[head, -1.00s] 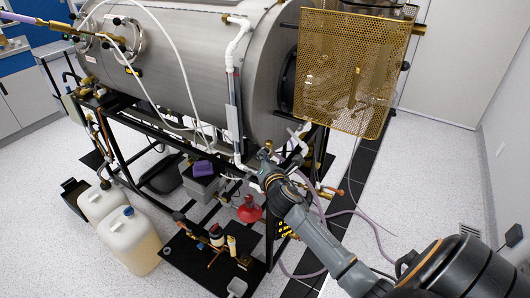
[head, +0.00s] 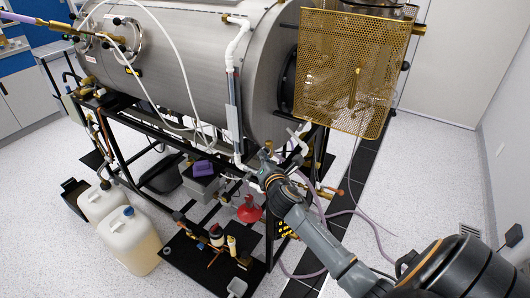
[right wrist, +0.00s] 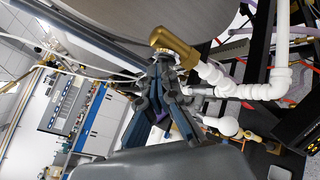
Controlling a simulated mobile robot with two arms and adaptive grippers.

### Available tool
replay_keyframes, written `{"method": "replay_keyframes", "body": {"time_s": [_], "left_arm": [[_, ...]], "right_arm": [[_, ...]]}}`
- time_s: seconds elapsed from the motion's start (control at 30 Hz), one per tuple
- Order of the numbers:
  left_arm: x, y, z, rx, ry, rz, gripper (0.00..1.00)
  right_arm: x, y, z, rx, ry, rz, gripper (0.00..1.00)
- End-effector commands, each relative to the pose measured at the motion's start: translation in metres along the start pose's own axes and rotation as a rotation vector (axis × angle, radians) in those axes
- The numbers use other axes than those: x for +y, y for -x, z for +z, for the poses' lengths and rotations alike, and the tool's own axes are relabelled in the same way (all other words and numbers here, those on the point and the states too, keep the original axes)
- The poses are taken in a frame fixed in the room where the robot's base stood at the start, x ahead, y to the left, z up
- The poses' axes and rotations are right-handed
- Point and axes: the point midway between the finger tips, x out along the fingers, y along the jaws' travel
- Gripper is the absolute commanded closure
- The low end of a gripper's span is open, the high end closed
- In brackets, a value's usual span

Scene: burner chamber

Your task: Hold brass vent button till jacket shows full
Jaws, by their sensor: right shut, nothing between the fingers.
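The large steel chamber (head: 190,60) lies on a black frame. A brass fitting (right wrist: 175,46) with white pipe joined to it shows under the chamber in the right wrist view. My right gripper (right wrist: 163,62) is shut and empty, with its fingertips close to that fitting and a small brass edge at the chamber's underside. The tips hide what is behind them, so I cannot tell whether they touch the vent button. In the head view my right gripper (head: 265,154) is below the chamber's near end. A clear upright tube (head: 234,105) stands on the chamber's side; its level is unreadable. My left gripper is not in view.
A perforated brass guard (head: 352,70) covers the chamber's right end. White pipes (right wrist: 262,90) run close to the gripper. Open floor lies at the right.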

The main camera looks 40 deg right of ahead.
Motion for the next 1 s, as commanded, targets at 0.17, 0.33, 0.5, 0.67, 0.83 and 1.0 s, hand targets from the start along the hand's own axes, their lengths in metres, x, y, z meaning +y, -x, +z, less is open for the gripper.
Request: {"method": "replay_keyframes", "body": {"time_s": [0.17, 0.33, 0.5, 0.67, 0.83, 1.0], "left_arm": [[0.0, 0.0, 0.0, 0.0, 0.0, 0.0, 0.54], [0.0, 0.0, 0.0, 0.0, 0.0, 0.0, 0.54], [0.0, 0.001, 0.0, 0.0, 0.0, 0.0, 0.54], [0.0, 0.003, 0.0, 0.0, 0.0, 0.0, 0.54], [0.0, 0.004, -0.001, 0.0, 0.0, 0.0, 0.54], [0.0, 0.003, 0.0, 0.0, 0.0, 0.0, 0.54]], "right_arm": [[-0.001, 0.0, 0.001, -0.001, 0.0, -0.002, 1.0], [-0.001, 0.0, 0.001, -0.001, 0.0, -0.002, 1.0], [0.001, 0.002, -0.001, 0.0, 0.0, -0.002, 1.0], [0.006, 0.008, -0.006, 0.0, -0.001, -0.001, 1.0], [0.008, 0.012, -0.009, -0.001, 0.001, -0.001, 1.0], [0.008, 0.012, -0.009, -0.001, 0.0, -0.001, 1.0]]}}
